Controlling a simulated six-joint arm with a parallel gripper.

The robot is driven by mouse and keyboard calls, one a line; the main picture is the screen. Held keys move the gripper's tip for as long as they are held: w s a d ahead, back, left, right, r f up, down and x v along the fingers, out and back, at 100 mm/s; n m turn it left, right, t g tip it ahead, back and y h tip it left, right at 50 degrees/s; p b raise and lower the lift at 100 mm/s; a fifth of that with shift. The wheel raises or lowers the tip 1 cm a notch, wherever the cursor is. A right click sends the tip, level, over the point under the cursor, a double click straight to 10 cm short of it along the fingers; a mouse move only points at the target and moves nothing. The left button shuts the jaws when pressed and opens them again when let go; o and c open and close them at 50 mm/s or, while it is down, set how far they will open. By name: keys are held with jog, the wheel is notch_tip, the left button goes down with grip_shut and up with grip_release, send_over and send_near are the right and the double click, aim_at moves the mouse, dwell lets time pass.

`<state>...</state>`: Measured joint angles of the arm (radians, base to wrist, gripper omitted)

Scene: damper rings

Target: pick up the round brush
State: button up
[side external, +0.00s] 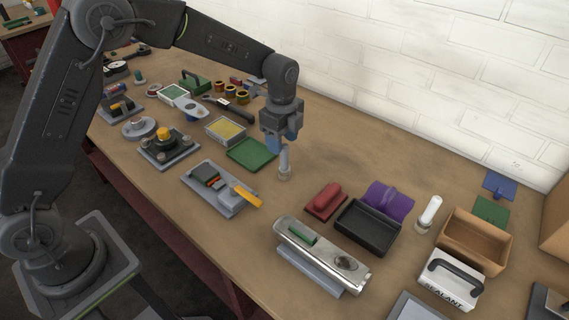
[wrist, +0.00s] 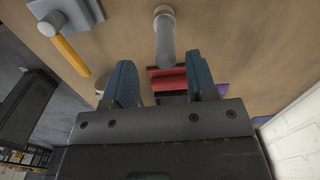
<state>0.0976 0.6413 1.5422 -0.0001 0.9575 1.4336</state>
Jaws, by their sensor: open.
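What looks like the round brush (side external: 284,163) is a grey upright cylinder on a wider round foot, standing on the bench below my gripper (side external: 283,143). In the wrist view the round brush (wrist: 165,42) runs up from near the jaws, its foot at the top edge of the picture. My gripper (wrist: 162,82) is open, its two blue fingers apart with nothing clamped. The fingertips are close to the top of the handle. I cannot tell whether that top is between them.
A green mat (side external: 252,154) lies left of the brush, and a grey tray with a yellow handle (side external: 247,197) is nearer the front. A red block (side external: 326,201), a black tray (side external: 368,228) and a white cylinder (side external: 430,212) are to the right. Bare bench surrounds the foot.

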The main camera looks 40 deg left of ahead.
aim_at(284, 162)
jog(key=shift+w+d+f, duration=0.1)
jog(key=shift+w+f, duration=0.05)
jog(key=shift+f, duration=1.05)
jog(key=shift+w+f, duration=0.15)
jog(key=shift+f, duration=1)
grip_shut()
